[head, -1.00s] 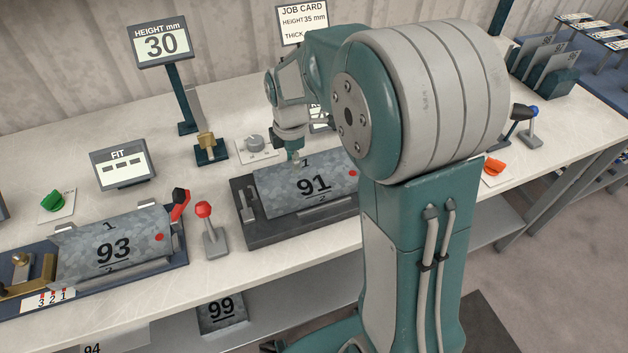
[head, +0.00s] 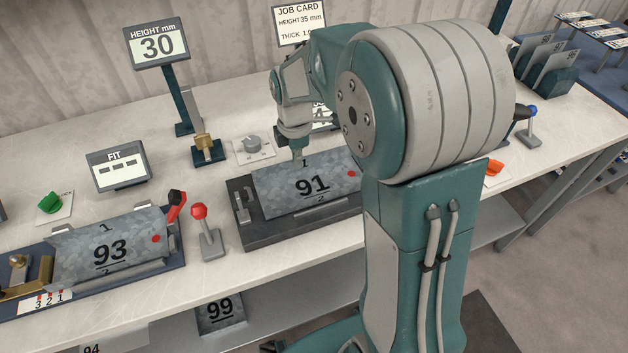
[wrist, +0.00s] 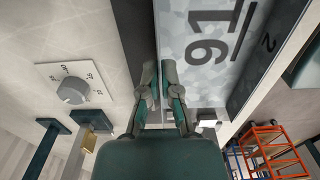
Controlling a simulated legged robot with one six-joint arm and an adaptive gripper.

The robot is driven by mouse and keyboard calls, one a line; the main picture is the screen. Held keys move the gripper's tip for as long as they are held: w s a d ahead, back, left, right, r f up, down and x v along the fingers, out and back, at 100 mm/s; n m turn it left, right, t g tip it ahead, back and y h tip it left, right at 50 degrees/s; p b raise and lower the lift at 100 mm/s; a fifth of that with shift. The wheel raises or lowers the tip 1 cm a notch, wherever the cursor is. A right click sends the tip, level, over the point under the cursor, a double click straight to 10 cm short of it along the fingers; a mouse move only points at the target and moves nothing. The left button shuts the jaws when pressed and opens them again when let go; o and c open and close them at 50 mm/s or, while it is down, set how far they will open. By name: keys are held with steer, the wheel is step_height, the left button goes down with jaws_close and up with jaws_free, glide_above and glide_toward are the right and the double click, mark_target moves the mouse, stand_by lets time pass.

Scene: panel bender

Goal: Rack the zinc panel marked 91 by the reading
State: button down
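The zinc panel marked 91 (head: 330,200) lies tilted on a dark block fixture (head: 290,232) on the bench; it also shows in the wrist view (wrist: 200,75). My gripper (head: 299,158) is down at its far edge. In the wrist view the fingertips (wrist: 159,75) stand close together, one on either side of the panel's edge; whether they press on it I cannot tell. The height display (head: 158,46) reads 30 mm. The job card (head: 299,22) reads height 35 mm and a thickness, partly hidden. The fit display (head: 118,170) shows dashes.
Panel 93 (head: 110,252) lies in a second fixture at left, with a red-knobbed lever (head: 207,235) beside it. A grey dial (head: 253,145) and brass piece (head: 205,145) stand behind. Slotted racks with panels (head: 550,65) stand far right. Panel 99 (head: 222,312) is below the bench.

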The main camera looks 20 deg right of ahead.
steer(key=shift+r, duration=3.75)
